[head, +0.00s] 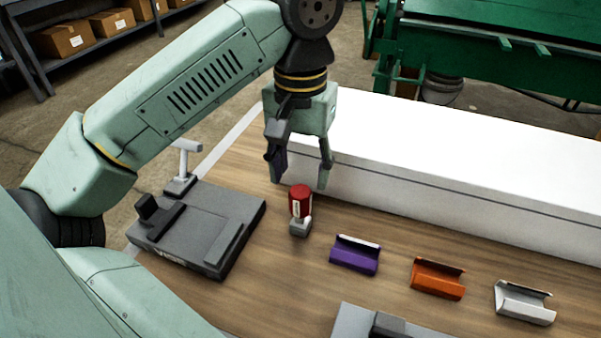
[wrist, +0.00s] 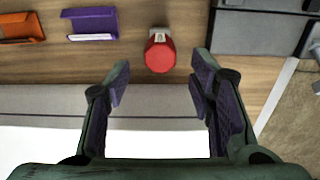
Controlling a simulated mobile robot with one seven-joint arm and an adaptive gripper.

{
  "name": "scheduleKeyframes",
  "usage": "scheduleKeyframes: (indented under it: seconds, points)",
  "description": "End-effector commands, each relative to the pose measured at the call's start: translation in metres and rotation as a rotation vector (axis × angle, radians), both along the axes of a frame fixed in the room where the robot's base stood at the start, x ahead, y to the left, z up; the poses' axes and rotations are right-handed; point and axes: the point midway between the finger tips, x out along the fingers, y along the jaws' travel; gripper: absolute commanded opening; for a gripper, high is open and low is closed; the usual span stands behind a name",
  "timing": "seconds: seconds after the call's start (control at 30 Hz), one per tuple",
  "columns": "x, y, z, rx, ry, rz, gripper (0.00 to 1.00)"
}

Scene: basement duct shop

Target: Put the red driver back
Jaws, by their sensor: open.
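The red driver (head: 300,203) stands upright on the wooden bench, a red cylinder with a pale label and a small grey block at its foot. It also shows in the wrist view (wrist: 160,55), its red end toward the camera. My gripper (head: 299,180) is open and empty, just behind and above the driver in the head view. In the wrist view the driver lies just beyond the gap between my fingertips (wrist: 161,78), and neither finger appears to touch it. Purple (head: 355,254), orange (head: 437,278) and white (head: 524,302) open holders stand in a row to its right, all empty.
A long white box (head: 450,170) runs along the bench behind the driver. A dark grey fixture plate (head: 185,245) with a pale upright handle lies to the left. Another grey fixture (head: 360,322) shows at the bottom edge. Bare wood lies in front of the driver.

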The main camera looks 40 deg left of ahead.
Motion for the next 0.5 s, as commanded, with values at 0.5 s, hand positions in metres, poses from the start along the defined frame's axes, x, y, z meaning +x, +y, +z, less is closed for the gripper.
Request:
scheduleKeyframes:
  seconds: [0.5]
  points:
    - [0.0, 0.0, 0.046, 0.0, 0.0, 0.0, 0.49]
